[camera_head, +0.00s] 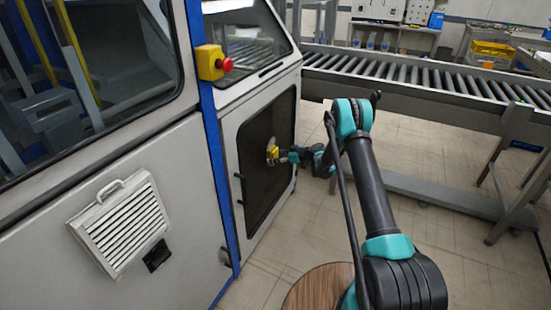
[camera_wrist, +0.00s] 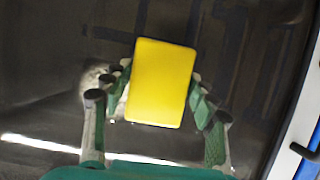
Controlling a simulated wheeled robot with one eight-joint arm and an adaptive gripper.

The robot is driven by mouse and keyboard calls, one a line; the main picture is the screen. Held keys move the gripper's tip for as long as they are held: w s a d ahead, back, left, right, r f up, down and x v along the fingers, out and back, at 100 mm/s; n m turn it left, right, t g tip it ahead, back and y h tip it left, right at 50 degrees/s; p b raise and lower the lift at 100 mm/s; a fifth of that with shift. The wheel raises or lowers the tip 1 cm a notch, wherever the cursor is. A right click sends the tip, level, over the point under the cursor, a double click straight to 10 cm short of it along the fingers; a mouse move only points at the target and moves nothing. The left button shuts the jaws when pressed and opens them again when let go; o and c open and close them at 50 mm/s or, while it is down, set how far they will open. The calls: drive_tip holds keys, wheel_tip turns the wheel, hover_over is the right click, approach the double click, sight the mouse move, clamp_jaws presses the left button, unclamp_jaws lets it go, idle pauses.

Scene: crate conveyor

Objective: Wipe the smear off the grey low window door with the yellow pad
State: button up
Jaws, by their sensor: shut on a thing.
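The grey low window door (camera_head: 246,185) has a dark pane and stands in the machine's side, left of centre in the head view. Its dark pane (camera_wrist: 50,60) fills most of the wrist view. My gripper (camera_head: 277,155) is at the pane's middle, shut on the yellow pad (camera_head: 272,152). In the wrist view the pad (camera_wrist: 161,83) sits between the fingers, its broad face toward the camera. I cannot tell whether it touches the pane. A pale smear (camera_wrist: 97,80) shows on the pane just left of the pad, partly hidden by a finger.
A red button on a yellow box (camera_head: 212,63) juts out above left of the door, beside a blue post (camera_head: 206,130). A roller conveyor (camera_head: 430,80) runs across the back right. A round wooden top (camera_head: 318,287) is at the bottom. The tiled floor right of the door is open.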

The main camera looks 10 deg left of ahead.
drive_tip(key=shift+w+a, duration=0.2)
drive_tip(key=shift+a, duration=0.35)
drive_tip(key=shift+w+a, duration=0.2)
drive_tip(key=shift+a, duration=0.35)
idle(0.3)
